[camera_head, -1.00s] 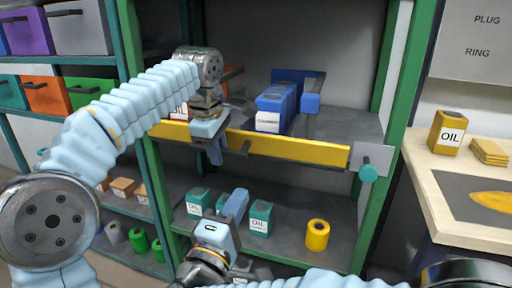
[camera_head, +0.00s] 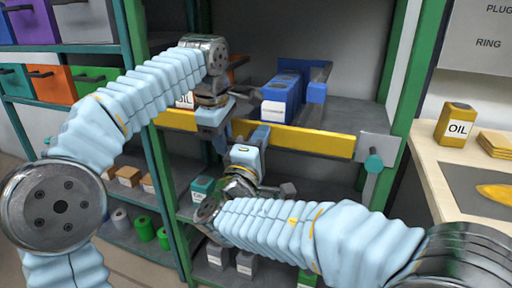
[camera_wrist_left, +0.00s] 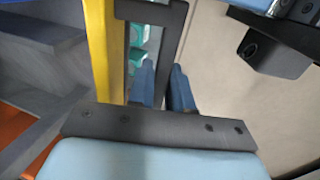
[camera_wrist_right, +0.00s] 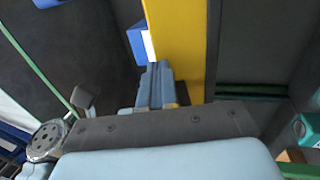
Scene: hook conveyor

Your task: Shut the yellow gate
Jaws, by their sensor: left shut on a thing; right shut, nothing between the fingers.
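The yellow gate (camera_head: 315,141) is a long bar across the front of the shelf's middle level. My left gripper (camera_head: 218,143) is shut on the gate's dark handle, near the bar's left part. In the left wrist view the dark handle (camera_wrist_left: 158,50) runs between the fingers, beside the yellow bar (camera_wrist_left: 105,50). My right gripper (camera_head: 262,136) is shut and empty at the bar's middle. In the right wrist view its closed fingers (camera_wrist_right: 155,75) overlap the yellow bar (camera_wrist_right: 180,45); contact is unclear.
Blue boxes (camera_head: 283,95) stand on the shelf behind the gate. A teal oil can (camera_head: 203,188) is on the lower level, partly hidden by my right arm. Colored bins are at the left.

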